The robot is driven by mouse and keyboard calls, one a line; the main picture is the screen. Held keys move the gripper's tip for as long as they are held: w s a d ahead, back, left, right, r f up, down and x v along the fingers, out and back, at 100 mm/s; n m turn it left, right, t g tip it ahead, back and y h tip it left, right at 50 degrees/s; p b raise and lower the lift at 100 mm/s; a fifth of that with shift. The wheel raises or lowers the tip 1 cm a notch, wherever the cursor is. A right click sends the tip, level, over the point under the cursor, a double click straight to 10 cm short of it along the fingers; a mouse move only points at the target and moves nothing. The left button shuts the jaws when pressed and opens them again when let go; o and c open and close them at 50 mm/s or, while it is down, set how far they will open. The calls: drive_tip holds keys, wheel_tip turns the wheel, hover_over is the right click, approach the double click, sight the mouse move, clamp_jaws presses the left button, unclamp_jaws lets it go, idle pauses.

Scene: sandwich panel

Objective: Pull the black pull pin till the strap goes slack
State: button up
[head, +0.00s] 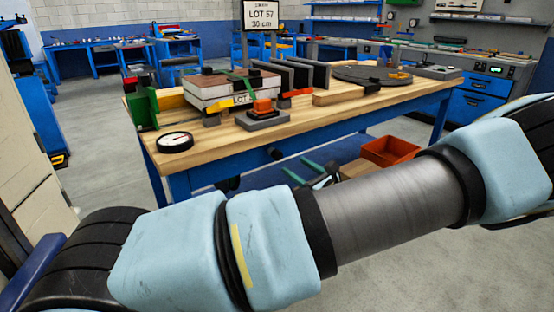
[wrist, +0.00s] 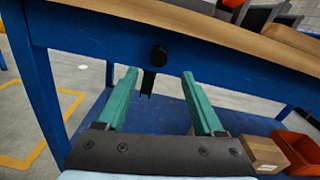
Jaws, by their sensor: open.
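A black round knob (head: 275,153), which looks like the pull pin, sits on the blue front rail of the workbench. It also shows in the wrist view (wrist: 158,55), with a dark piece hanging just below it. A green strap (head: 244,81) crosses the top of the panel stack (head: 215,88) on the bench; I cannot tell how tight it is. My gripper (head: 296,167) is below and in front of the bench edge. In the wrist view its teal fingers (wrist: 158,75) are spread apart with nothing held, and the knob appears between and just beyond their tips.
The wooden benchtop (head: 330,111) overhangs the rail. A round gauge (head: 175,141) and an orange-topped block (head: 262,107) stand near its front edge. An orange bin (head: 390,151) and a cardboard box (wrist: 264,154) sit on the lower shelf. The floor in front is clear.

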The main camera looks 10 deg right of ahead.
sight(279, 156)
drive_tip(key=p+x, duration=0.1)
drive_tip(key=x, duration=0.9)
drive_tip(key=shift+a, duration=0.1)
clamp_jaws()
